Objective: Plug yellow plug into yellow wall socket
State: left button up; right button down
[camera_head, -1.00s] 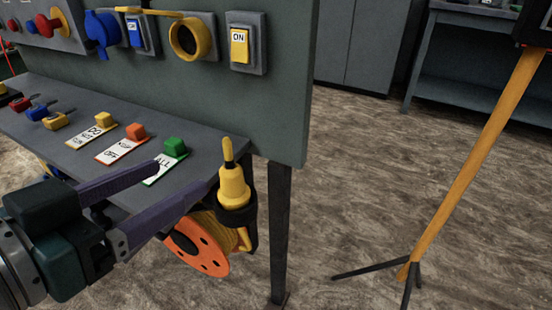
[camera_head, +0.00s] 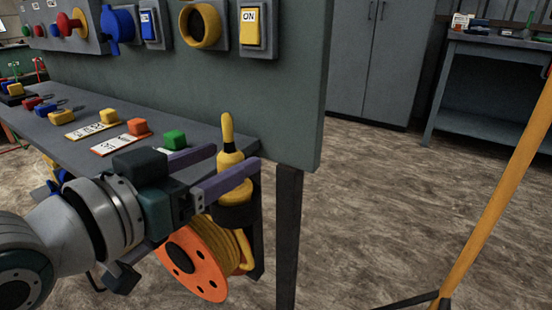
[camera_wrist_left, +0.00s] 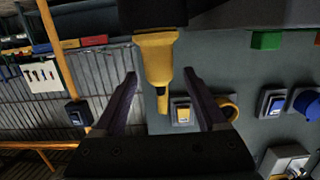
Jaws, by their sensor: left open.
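The yellow plug (camera_head: 227,130) stands upright in a dark holder (camera_head: 237,214) at the end of the workbench. It also shows in the left wrist view (camera_wrist_left: 157,58), hanging inverted in the picture. My left gripper (camera_head: 237,157) is open, with one finger on either side of the plug; the wrist view shows gaps between the plug and both fingers. The yellow wall socket (camera_head: 200,26) is a round yellow ring on the grey panel above the bench. It also shows in the wrist view (camera_wrist_left: 230,107). My right gripper is not in view.
An orange reel (camera_head: 193,262) with yellow cable hangs below the holder. A yellow ON switch (camera_head: 250,28) is right of the socket, and a blue socket (camera_head: 117,25) left of it. A yellow pole (camera_head: 500,190) stands right; floor between is clear.

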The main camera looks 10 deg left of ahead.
pick_arm(q)
jog(key=shift+x, duration=1.05)
grip_shut()
